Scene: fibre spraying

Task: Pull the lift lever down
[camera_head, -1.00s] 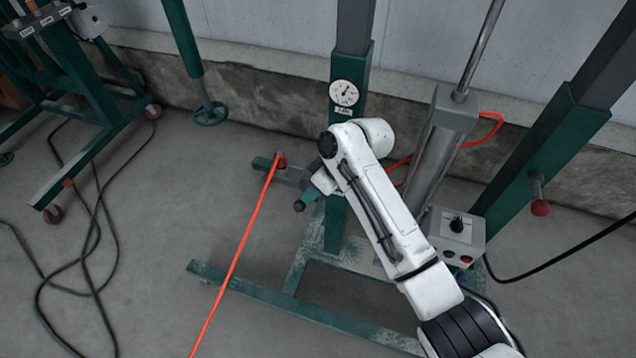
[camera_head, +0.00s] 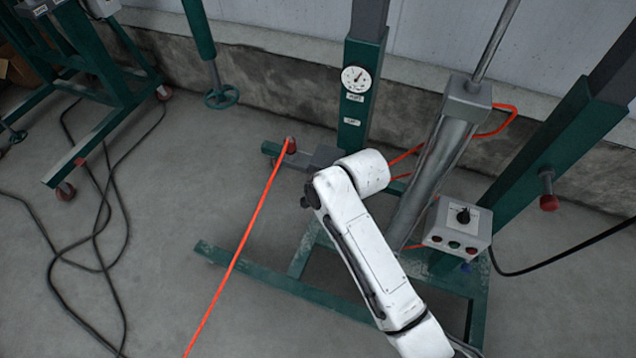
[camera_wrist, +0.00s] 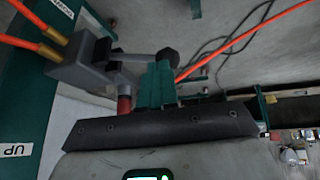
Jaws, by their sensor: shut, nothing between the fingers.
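In the wrist view a grey valve block (camera_wrist: 85,66) with two orange hoses sits on a green post, between its DOWN and UP labels. Which of these is the lever's handle I cannot tell for certain.
The green post (camera_head: 361,85) carries a round gauge (camera_head: 356,79). A metal cylinder (camera_head: 430,180) and a control box (camera_head: 458,226) stand to the right. An orange hose (camera_head: 240,245) crosses the left front. Black cables (camera_head: 105,230) lie on open floor farther left.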

